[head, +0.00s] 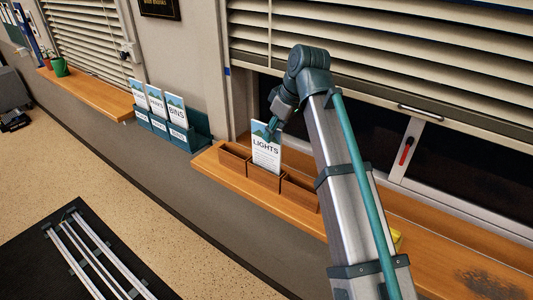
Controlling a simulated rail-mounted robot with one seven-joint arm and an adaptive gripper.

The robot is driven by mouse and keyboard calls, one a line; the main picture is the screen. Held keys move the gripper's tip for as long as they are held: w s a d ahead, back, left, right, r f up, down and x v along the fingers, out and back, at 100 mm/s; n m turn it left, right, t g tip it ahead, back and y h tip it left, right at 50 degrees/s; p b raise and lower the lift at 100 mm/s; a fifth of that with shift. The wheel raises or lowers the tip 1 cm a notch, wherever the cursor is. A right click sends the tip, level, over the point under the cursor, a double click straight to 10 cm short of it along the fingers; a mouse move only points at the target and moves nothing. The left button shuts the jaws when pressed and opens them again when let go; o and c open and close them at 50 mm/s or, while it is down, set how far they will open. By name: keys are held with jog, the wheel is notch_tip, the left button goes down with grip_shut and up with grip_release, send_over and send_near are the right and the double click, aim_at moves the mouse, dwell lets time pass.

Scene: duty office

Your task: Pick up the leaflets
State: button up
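A white leaflet headed "LIGHTS" (266,157) stands upright in the middle part of a wooden three-part holder (234,160) on the sill. My gripper (272,127) is at the top edge of this leaflet, overlapping its green upper part. The fingers are small and partly hidden, so I cannot tell whether they are open or shut on it. Further left, a dark green rack (202,131) holds three more leaflets; the right one reads "BINS" (176,110). The outer parts of the wooden holder look empty.
The orange wooden sill (290,207) runs along the window under slatted blinds (400,50). A yellow object (397,239) is partly hidden behind my arm. A green mug (60,67) and a plant pot (47,63) stand on the far left sill.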

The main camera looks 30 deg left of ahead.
jog(key=p, duration=0.2)
send_over(266, 155)
jog(key=shift+w+d+f, duration=0.1)
jog(key=shift+f, duration=0.95)
jog(key=shift+w+f, duration=0.1)
jog(key=shift+f, duration=0.95)
grip_shut()
